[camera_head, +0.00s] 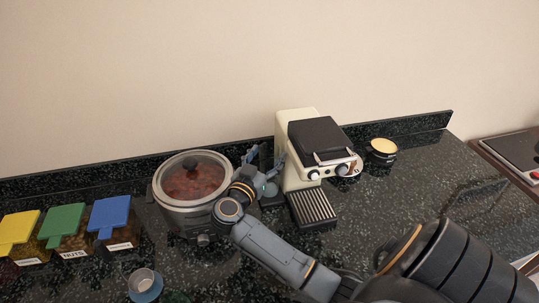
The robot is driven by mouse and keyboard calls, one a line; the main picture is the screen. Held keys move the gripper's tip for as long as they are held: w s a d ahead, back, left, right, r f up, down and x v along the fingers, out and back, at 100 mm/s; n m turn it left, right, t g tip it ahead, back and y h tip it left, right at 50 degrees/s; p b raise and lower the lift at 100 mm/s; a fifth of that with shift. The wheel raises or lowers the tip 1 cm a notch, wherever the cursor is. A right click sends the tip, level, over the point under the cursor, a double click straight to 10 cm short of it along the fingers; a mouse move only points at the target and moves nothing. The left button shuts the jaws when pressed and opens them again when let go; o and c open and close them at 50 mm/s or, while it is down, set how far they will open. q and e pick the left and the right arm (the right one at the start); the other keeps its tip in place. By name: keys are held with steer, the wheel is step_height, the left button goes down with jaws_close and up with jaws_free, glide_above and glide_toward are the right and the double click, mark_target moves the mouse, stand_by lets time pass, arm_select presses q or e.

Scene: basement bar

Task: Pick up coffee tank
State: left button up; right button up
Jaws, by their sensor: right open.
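A cream and black coffee machine (300,122) stands on the dark speckled counter, with a slatted drip tray (311,208) at its front. I cannot tell for sure which part is the coffee tank; a dark piece at the machine's left side is mostly hidden behind my right gripper. My right gripper (265,163) is open, with its fingers pointing up and away, between the machine's left side and a slow cooker. It appears empty; whether it touches the machine cannot be told. My left gripper is not in view.
The slow cooker (170,217) with a glass lid stands close left of my right gripper. Containers with yellow (20,228), green (62,220) and blue (110,213) lids are farther left. A small dark pot (381,157) is right of the machine. The counter to the right is clear.

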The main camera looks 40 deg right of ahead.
steer(key=shift+a, duration=0.1)
steer(key=shift+c, duration=1.1)
jaws_close()
steer(key=shift+r, duration=0.15)
